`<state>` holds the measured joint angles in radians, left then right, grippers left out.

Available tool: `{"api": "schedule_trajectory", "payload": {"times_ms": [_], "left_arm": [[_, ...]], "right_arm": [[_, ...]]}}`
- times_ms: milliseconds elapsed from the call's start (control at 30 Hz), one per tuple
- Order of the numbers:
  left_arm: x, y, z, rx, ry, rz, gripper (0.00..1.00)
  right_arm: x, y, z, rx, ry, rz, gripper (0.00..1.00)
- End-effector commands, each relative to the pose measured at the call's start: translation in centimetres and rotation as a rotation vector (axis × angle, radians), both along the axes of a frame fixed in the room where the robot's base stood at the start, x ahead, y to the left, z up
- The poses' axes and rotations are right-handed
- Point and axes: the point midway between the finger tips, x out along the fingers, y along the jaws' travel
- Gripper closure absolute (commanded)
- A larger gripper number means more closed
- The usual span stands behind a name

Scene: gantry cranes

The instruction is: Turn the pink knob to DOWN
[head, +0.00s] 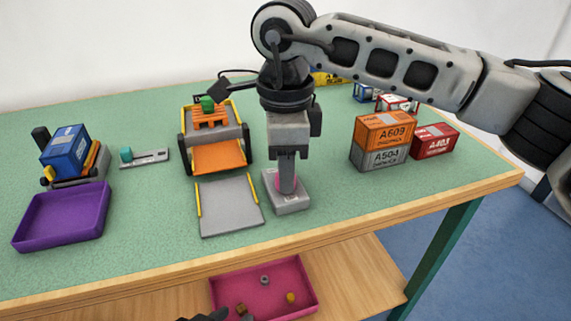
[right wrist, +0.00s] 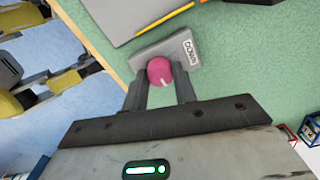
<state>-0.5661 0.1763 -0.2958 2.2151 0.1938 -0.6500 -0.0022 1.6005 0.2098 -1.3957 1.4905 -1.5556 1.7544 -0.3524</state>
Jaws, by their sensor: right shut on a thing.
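The pink knob (right wrist: 160,70) sits on a small grey base (right wrist: 148,54) on the green table. My right gripper (right wrist: 160,84) points down over it, with its two fingers shut on the knob's sides. The knob's white mark points toward the lower edge of the right wrist view. The DOWN label (right wrist: 190,52) is at the right end of the base in that view. In the head view the knob (head: 278,182) is mostly hidden behind my right gripper (head: 287,190), and the base (head: 293,205) shows below it. Only a dark tip of my left gripper (head: 207,315) shows at the bottom edge.
A grey ramp plate (head: 230,208) and an orange-decked vehicle (head: 217,155) stand just left of the base. Stacked containers (head: 382,140) stand to the right. A purple tray (head: 62,218) is at the far left. A pink tray (head: 262,288) lies on the lower shelf.

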Motion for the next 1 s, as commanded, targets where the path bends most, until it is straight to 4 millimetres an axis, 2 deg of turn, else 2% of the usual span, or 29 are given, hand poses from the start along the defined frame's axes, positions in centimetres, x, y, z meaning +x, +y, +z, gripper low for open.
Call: {"api": "schedule_trajectory", "payload": {"times_ms": [1000], "left_arm": [[-0.16,0.27,-0.36,0.011,0.023,0.002,0.64]], "right_arm": [[0.04,0.01,0.15,0.002,-0.003,0.964,0.95]]}}
